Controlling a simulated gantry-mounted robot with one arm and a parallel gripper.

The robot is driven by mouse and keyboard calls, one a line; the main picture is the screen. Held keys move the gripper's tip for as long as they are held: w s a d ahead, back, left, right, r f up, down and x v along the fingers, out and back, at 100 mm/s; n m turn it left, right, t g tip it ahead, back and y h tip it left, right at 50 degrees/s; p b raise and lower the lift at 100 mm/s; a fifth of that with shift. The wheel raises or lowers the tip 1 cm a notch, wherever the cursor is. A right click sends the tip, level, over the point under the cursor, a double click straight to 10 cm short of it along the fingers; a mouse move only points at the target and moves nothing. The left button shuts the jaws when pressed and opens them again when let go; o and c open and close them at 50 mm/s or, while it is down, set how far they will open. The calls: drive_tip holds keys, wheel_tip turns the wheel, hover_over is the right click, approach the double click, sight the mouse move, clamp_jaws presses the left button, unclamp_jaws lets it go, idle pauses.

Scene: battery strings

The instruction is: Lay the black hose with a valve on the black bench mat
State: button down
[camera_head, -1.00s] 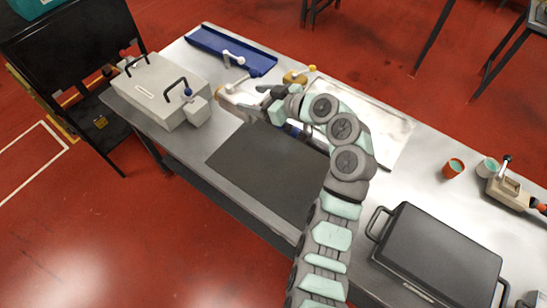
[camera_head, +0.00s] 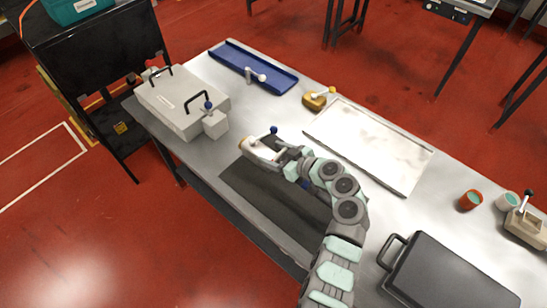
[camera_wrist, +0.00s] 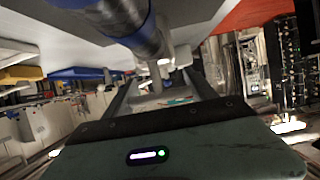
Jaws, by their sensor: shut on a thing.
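My gripper (camera_head: 283,158) is shut on the hose with a valve, above the far end of the black bench mat (camera_head: 243,182). The hose's pale valve end (camera_head: 254,149) sticks out to the left of my gripper, and a blue ball knob (camera_head: 273,130) stands up beside it. In the wrist view the held hose (camera_wrist: 125,22) is a dark, bluish tube crossing at the top. My arm hides much of the hose and part of the mat. I cannot tell whether the hose touches the mat.
A grey case (camera_head: 180,98) stands left of the mat. A blue tray (camera_head: 225,55) holding a white-handled part lies at the back. A yellow valve (camera_head: 316,100) and a white tray (camera_head: 370,142) lie beyond the mat. A black case (camera_head: 450,275) and an orange cup (camera_head: 470,200) are at right.

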drive_tip(key=shift+f, duration=1.15)
drive_tip(key=shift+f, duration=0.1)
drive_tip(key=shift+c, duration=1.4)
unclamp_jaws()
wheel_tip(320, 180, up, 5)
hover_over(300, 178)
drive_tip(key=shift+f, duration=0.15)
